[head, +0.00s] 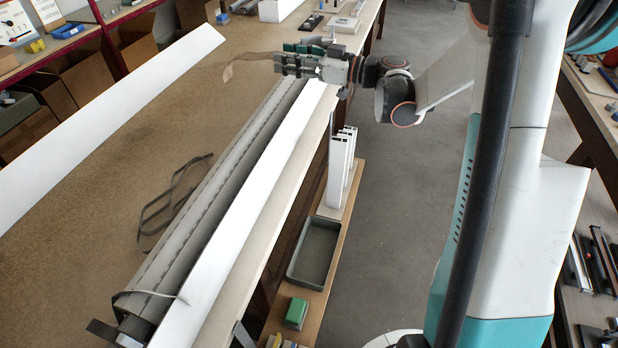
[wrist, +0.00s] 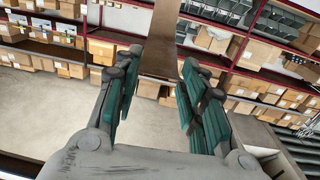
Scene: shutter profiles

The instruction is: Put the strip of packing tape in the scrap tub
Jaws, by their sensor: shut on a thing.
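The strip of packing tape (head: 242,61) is brown and thin, and its free end droops to the left of my gripper (head: 280,63). My gripper is shut on the strip above the far end of the long profiles. In the wrist view, the brown strip (wrist: 159,42) runs out between the green-padded fingers of my gripper (wrist: 160,72). The part within the grip is not clear. A grey open tub (head: 314,252), which looks like the scrap tub, sits on a narrow wooden board beside the bench, nearer than my gripper. It looks empty.
Long white and grey profiles (head: 238,206) lie along the bench (head: 95,180), with a dark loose strap (head: 163,205) beside them. A white panel (head: 105,115) crosses the left. White upright profiles (head: 340,165) stand behind the tub, and a green block (head: 296,312) lies before it.

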